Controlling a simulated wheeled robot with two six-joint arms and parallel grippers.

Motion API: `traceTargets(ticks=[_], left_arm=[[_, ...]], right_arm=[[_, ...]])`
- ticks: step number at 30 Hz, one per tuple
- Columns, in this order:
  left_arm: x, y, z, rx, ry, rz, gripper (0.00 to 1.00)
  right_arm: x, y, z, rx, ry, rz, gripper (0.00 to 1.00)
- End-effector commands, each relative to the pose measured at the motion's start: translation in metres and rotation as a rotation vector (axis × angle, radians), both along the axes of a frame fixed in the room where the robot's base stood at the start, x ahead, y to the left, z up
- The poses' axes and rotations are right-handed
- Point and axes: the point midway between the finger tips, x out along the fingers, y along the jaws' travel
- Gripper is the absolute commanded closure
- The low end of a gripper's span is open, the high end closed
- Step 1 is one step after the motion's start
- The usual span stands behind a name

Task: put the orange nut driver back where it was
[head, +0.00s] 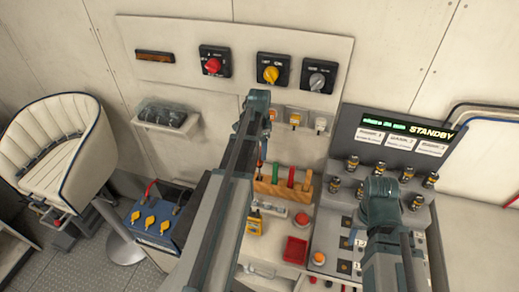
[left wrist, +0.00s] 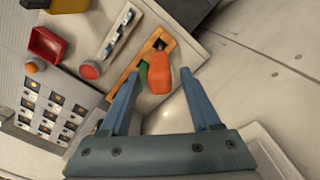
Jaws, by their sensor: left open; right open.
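The orange nut driver stands in the left end of a wooden rack (head: 282,192), its handle (head: 263,148) up and partly hidden under my left gripper (head: 262,122). In the left wrist view my left gripper (left wrist: 160,88) is open, with the large orange handle (left wrist: 184,82) showing between its fingers. I cannot tell whether they touch it. The rack's edge (left wrist: 125,76) and a green handle (left wrist: 143,70) show beyond. Red, green and orange-brown handles fill other slots to the right. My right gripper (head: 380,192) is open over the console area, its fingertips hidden.
A red bin (head: 295,250), a red button (head: 302,219) and a yellow meter (head: 254,226) lie in front of the rack. Rotary switches (head: 271,70) sit on the wall panel behind.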

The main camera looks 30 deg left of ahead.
Motion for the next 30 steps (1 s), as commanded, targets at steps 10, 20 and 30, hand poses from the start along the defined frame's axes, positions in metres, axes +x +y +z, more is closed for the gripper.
traceTargets(ticks=[10, 20, 30], left_arm=[[0.000, 0.000, 0.063, 0.000, 0.000, 0.000, 0.36], [0.000, 0.000, 0.083, 0.000, 0.000, 0.000, 0.36], [-0.006, -0.027, 0.082, 0.003, 0.005, 0.005, 0.36]], right_arm=[[0.000, 0.000, 0.063, 0.000, 0.002, 0.001, 0.50], [-0.001, 0.000, 0.083, 0.000, 0.004, 0.004, 0.50], [-0.001, 0.000, 0.082, 0.000, 0.004, 0.004, 0.50]])
